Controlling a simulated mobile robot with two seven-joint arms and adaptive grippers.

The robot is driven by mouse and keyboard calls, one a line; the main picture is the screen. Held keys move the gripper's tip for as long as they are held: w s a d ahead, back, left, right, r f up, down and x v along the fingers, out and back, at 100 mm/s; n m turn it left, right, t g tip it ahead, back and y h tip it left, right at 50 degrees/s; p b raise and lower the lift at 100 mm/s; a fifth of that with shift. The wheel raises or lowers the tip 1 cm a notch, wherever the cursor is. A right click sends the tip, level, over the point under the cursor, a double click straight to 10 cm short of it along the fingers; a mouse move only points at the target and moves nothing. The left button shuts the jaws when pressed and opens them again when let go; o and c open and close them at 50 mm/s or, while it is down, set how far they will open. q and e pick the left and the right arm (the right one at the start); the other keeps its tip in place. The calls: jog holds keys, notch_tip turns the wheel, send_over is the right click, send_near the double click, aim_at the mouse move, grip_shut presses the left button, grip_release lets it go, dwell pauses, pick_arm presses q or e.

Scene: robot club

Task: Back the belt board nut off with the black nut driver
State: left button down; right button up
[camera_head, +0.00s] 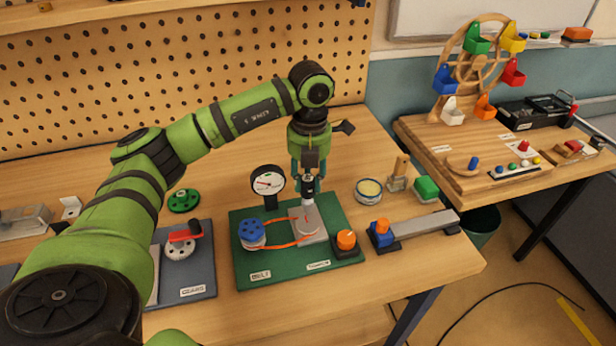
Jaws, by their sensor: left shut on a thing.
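The green belt board (285,277) lies on the bench, with a blue pulley (251,231), an orange belt (280,244), a grey plate (303,216), a dial gauge (267,182) and an orange knob (346,239). My left gripper (308,178) points down over the grey plate. It is shut on the black nut driver (308,187), which stands about upright, its silver end low at the plate. The nut is hidden or too small to make out, so I cannot tell whether the driver sits on it. My right gripper is not in view.
The gears board (197,283) lies to the left, partly behind my left arm. A round tin (368,190), a green block (426,188) and a grey bar with blue and orange blocks (415,229) lie to the right. A toy wheel (472,75) stands on another table.

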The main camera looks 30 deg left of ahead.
pick_arm(q)
jog(key=shift+f+b, duration=0.4)
jog(key=shift+f, duration=0.2)
dwell(1.4)
jog(key=shift+c, duration=1)
grip_release()
